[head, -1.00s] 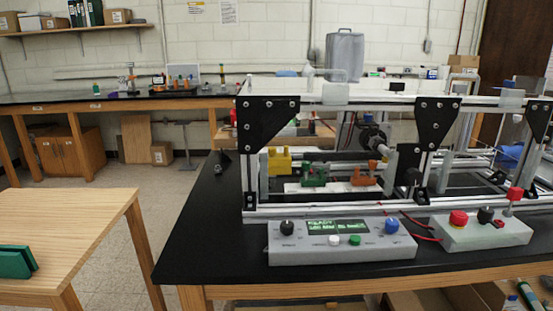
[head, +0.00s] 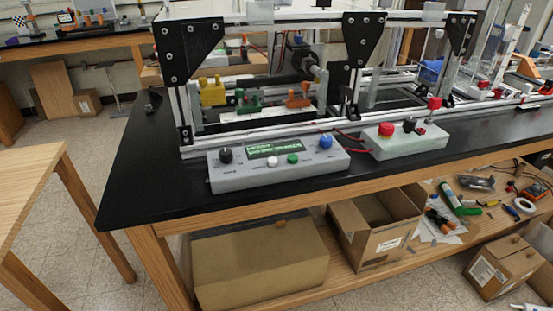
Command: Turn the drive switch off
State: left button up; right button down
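A grey control box (head: 403,140) sits at the front of the black bench, right of centre in the head view. Neither of my grippers is in view.
An aluminium extrusion frame (head: 262,129) with black corner plates stands on the black bench (head: 145,181) behind both boxes. Red wires run between the boxes. Cardboard boxes (head: 260,262) and loose tools lie on the shelf below. A wooden table (head: 28,190) stands left, with open floor between.

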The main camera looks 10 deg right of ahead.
aim_at(410, 123)
jog(key=z, duration=1.25)
jog(key=i+l+z, duration=0.15)
jog(key=i+l, duration=0.3)
jog(key=l, duration=0.15)
